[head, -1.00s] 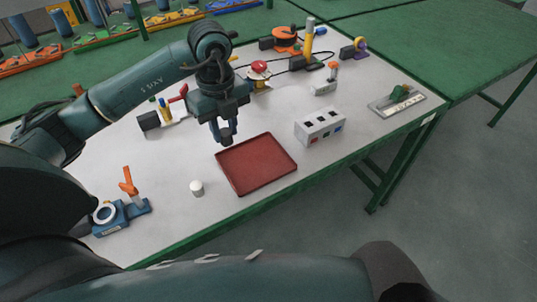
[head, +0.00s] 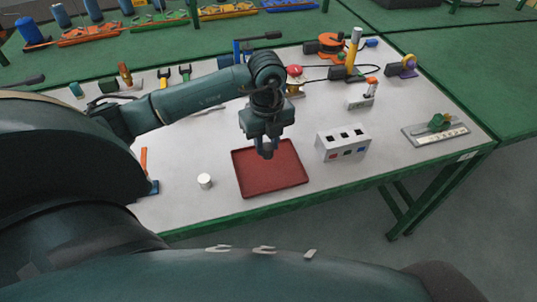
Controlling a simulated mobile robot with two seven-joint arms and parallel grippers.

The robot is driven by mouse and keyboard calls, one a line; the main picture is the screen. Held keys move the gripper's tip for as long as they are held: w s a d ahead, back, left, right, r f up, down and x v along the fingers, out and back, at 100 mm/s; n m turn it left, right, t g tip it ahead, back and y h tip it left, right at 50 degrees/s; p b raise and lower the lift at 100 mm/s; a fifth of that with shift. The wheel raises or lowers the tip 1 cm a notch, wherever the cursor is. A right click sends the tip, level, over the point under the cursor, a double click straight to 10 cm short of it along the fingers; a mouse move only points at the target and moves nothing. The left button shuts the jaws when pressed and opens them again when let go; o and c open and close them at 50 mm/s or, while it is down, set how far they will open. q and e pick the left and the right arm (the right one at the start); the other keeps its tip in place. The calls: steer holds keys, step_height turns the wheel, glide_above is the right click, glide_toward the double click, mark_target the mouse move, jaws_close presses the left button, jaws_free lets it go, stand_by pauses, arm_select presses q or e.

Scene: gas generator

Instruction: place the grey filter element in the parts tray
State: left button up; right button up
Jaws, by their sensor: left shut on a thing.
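The red-brown parts tray (head: 270,178) lies flat on the grey table and looks empty where I can see it. My left gripper (head: 266,151) points down over the back part of the tray. It is shut on the grey filter element, a small piece mostly hidden between the fingers. I cannot tell the exact height above the tray floor. My right gripper is not in view.
A white cylinder (head: 205,181) stands left of the tray. A grey box with square openings (head: 342,143) stands to the right. A flat plate with a green part (head: 436,131) lies near the right edge. Several fixtures stand along the back.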

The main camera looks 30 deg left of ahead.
mark_target(268, 155)
arm_select(q)
steer(key=shift+f, duration=2.25)
steer(key=shift+f, duration=0.2)
steer(key=o, duration=1)
steer(key=shift+c, duration=0.2)
